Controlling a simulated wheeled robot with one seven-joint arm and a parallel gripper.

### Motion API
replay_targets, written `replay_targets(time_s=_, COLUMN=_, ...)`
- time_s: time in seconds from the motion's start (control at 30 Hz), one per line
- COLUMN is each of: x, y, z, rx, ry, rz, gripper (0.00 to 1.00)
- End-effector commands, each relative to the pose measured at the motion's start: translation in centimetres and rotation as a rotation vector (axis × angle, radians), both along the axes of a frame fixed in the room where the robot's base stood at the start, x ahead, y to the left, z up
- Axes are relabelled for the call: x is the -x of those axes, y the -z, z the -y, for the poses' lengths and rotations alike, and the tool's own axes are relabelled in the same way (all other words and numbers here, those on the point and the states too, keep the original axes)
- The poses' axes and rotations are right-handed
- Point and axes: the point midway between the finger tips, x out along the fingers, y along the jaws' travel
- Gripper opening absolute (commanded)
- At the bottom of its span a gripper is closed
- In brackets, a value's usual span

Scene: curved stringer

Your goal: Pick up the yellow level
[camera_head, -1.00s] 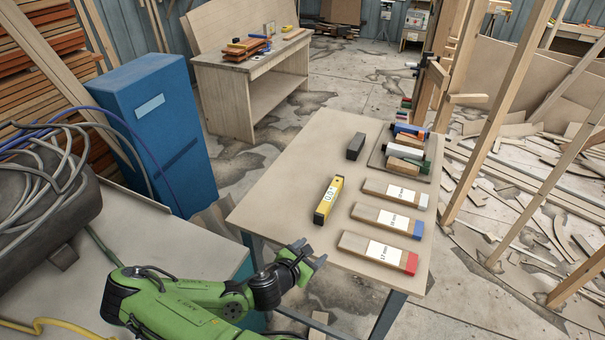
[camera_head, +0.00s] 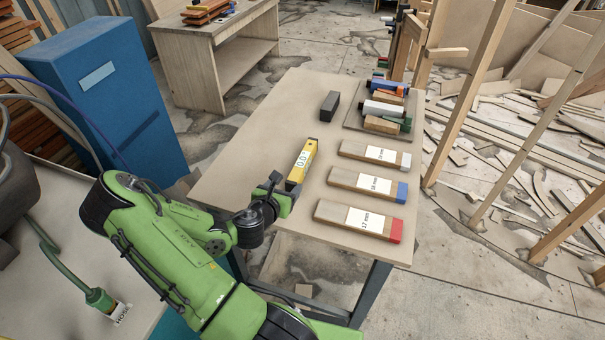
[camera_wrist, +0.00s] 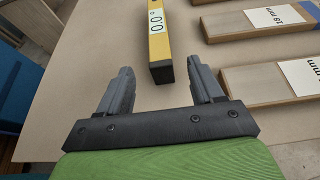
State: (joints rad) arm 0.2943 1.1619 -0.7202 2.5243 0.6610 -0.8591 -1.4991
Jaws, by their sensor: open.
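The yellow level (camera_head: 302,163) lies on the table (camera_head: 240,151), with a white label reading 0.0 and dark ends. It also shows in the wrist view (camera_wrist: 158,52), its near dark end pointing toward my gripper. My gripper (camera_head: 284,193) is at the near end of the level in the head view. In the wrist view my gripper (camera_wrist: 164,82) is open and empty, its two fingers apart. I cannot tell how high the gripper is above the table.
Wooden blocks marked 17 mm (camera_head: 358,221), 18 mm (camera_head: 368,184) and one more (camera_head: 375,155) lie right of the level. A dark block (camera_head: 330,107) and a tray (camera_head: 352,119) of coloured pieces lie farther back. The table left of the level is clear.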

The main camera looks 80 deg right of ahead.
Motion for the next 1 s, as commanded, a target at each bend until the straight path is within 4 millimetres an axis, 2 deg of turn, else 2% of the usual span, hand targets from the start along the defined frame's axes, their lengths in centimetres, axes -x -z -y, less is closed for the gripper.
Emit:
replay_targets(time_s=0.1, x=0.4, y=1.0, z=2.8, rx=0.002, ry=0.004, rz=0.001, gripper=0.66)
replay_targets(time_s=0.33, x=0.5, y=2.3, z=5.7, rx=0.0, ry=0.001, rz=0.001, gripper=0.66)
replay_targets(time_s=0.5, x=0.7, y=3.7, z=8.7, rx=0.001, ry=0.003, rz=0.001, gripper=0.66)
replay_targets(time_s=0.6, x=0.8, y=4.0, z=9.5, rx=0.0, ry=0.002, rz=-0.001, gripper=0.66)
replay_targets(time_s=0.8, x=0.7, y=4.1, z=9.6, rx=-0.001, ry=0.001, rz=0.0, gripper=0.66)
replay_targets(time_s=1.0, x=0.7, y=4.1, z=9.5, rx=-0.001, ry=0.001, rz=0.0, gripper=0.35)
